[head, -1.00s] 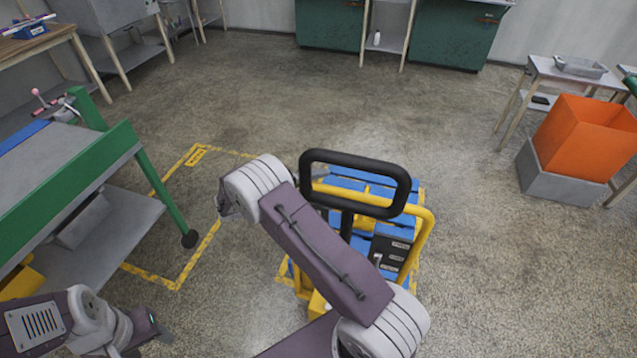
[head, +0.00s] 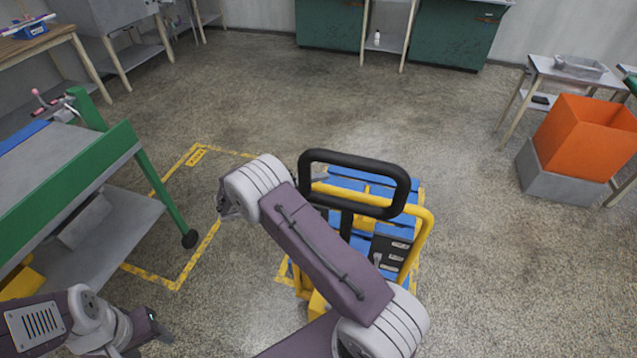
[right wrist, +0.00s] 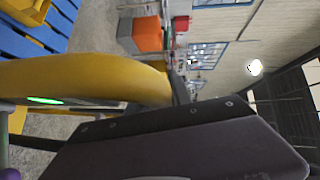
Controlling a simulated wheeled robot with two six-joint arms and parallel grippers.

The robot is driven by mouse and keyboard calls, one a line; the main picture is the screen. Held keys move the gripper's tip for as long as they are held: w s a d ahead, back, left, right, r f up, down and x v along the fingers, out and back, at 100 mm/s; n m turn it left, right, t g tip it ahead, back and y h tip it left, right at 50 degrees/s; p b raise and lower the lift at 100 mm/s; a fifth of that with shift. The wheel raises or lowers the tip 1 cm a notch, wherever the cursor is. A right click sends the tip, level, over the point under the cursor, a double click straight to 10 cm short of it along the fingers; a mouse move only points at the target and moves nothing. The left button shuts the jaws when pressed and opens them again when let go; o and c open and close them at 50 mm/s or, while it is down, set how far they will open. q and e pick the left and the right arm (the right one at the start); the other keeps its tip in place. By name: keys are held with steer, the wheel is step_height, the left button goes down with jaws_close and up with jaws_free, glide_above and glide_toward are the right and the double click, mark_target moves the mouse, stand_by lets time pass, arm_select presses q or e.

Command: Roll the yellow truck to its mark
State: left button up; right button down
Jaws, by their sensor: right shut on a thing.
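The yellow truck (head: 428,235) stands on the floor in the head view, with a yellow tube frame, black push handle (head: 355,160) and blue deck slats (head: 345,184). A yellow-taped outline (head: 196,246) with a small label (head: 196,156) lies left of it, partly hidden by my arm. In the right wrist view a yellow bar (right wrist: 85,78) crosses close up, and my right gripper (right wrist: 178,97) is shut on it. My arm hides most of that grip in the head view. My left gripper (head: 160,328) is at lower left, empty; its jaw gap is unclear.
A green-framed workbench (head: 100,180) stands at left, its leg reaching close to the taped outline. An orange bin (head: 585,135) on a grey base is at right. More tape (head: 283,272) shows beside the truck's foot. The floor behind the truck is clear.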

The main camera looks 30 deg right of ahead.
steer(key=shift+f, duration=0.1)
stand_by(0.6)
steer(key=shift+w+d+p, duration=0.7)
steer(key=shift+p, duration=0.05)
steer(key=c, duration=1.5)
jaws_free()
steer(key=shift+d, duration=0.1)
steer(key=o, duration=0.3)
steer(key=shift+o, duration=0.2)
steer(key=a+r, duration=0.1)
steer(key=a, duration=0.8)
steer(key=shift+w+a+r+b, duration=0.2)
steer(key=shift+w+b, duration=0.1)
